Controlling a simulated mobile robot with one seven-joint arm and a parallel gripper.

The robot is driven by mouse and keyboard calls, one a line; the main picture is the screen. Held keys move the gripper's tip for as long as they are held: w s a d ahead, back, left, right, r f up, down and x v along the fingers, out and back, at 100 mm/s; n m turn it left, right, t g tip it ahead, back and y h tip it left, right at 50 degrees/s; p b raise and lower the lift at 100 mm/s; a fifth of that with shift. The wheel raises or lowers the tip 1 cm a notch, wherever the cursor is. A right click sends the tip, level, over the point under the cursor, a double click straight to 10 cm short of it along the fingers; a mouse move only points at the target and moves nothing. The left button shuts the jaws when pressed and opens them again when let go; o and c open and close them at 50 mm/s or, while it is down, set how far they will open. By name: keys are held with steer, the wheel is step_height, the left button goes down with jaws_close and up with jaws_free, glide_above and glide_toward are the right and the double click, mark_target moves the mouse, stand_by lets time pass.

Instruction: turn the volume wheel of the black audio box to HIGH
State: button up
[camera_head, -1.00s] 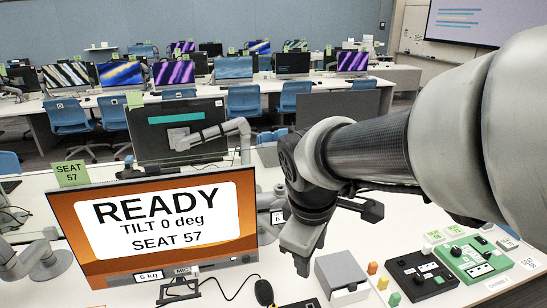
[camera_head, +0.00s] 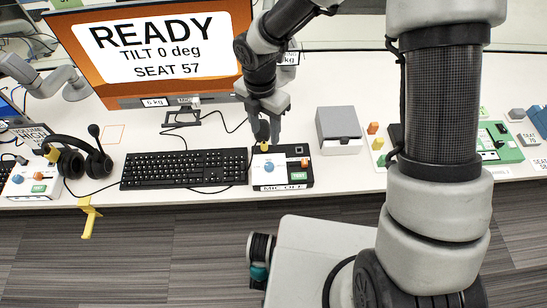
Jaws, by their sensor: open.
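The black audio box (camera_head: 306,178) sits on the desk just right of the keyboard, with a white top panel. A round blue knob (camera_head: 269,166), an orange control (camera_head: 305,163) and a green button (camera_head: 299,176) show on it. Its front label is partly readable as "MIC". My gripper (camera_head: 268,138) points down at the far edge of this box, behind the blue knob in the picture. It is open and holds nothing that I can see. Whether the fingertips touch the box I cannot tell. The knob's setting is too small to read.
A black keyboard (camera_head: 184,168) lies left of the box. A headset (camera_head: 78,160), a similar control box (camera_head: 32,180) and a "VOLUME HIGH" sign (camera_head: 38,136) are farther left. A grey box (camera_head: 339,130) stands right. The monitor (camera_head: 150,45) is behind. My arm hides part of the right side.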

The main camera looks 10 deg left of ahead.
mark_target(268, 165)
steer(key=f, duration=1.6)
steer(key=shift+s+d+f, duration=0.15)
steer(key=shift+d+f, duration=0.15)
steer(key=shift+f, duration=0.05)
steer(key=c, duration=1)
